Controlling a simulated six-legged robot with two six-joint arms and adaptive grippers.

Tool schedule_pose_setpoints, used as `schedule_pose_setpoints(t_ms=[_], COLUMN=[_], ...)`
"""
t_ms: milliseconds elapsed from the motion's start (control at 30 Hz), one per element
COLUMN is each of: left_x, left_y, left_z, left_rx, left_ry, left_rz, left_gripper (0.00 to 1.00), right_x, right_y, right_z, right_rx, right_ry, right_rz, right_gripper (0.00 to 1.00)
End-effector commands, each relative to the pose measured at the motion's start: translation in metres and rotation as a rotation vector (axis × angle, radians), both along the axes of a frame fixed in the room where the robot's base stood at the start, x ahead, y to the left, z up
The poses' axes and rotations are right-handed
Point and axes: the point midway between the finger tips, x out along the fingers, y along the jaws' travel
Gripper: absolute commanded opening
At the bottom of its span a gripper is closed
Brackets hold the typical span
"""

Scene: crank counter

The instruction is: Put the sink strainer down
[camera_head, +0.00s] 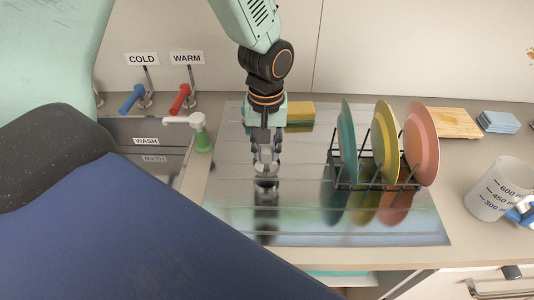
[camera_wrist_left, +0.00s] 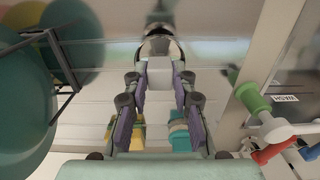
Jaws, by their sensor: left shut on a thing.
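My left gripper (camera_head: 266,163) points down over the shiny metal drainboard (camera_head: 300,225), left of the dish rack. It is shut on the sink strainer (camera_head: 266,182), a small metallic piece at its fingertips. In the left wrist view the gripper (camera_wrist_left: 160,82) has a pale grey block between its fingers, with the strainer's rounded metal part (camera_wrist_left: 160,46) just beyond. The strainer is low over the drainboard, with a reflection below it; I cannot tell whether it touches. My right gripper is not in view.
A dish rack (camera_head: 375,187) with teal, yellow and pink plates stands to the right. A yellow sponge (camera_head: 301,111) lies behind. A measuring jug (camera_head: 492,192) stands far right. The front drainboard is clear.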

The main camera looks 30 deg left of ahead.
Motion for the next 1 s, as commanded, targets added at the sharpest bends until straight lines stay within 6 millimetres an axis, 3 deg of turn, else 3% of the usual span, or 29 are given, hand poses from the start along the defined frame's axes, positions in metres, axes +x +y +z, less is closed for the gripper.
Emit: schedule_pose_setpoints(t_ms=[133,533,567,800,1000], left_x=[0.001,0.003,0.003,0.003,0.002], left_y=[0.0,0.0,0.0,0.0,0.0], left_z=[-0.021,-0.026,-0.025,-0.025,-0.025], left_rx=[0.001,0.0,0.001,0.001,0.0], left_ry=[0.003,0.0,-0.001,-0.001,0.0], left_rz=[0.0,0.0,0.0,0.0,0.0], left_gripper=[0.0,0.0,0.28,0.48,0.48], right_x=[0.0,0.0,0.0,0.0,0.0], right_y=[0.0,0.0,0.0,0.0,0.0], right_z=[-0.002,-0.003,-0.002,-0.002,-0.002], right_rx=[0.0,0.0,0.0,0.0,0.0], right_ry=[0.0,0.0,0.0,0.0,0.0], right_rz=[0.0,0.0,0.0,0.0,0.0], right_gripper=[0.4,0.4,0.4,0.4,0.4])
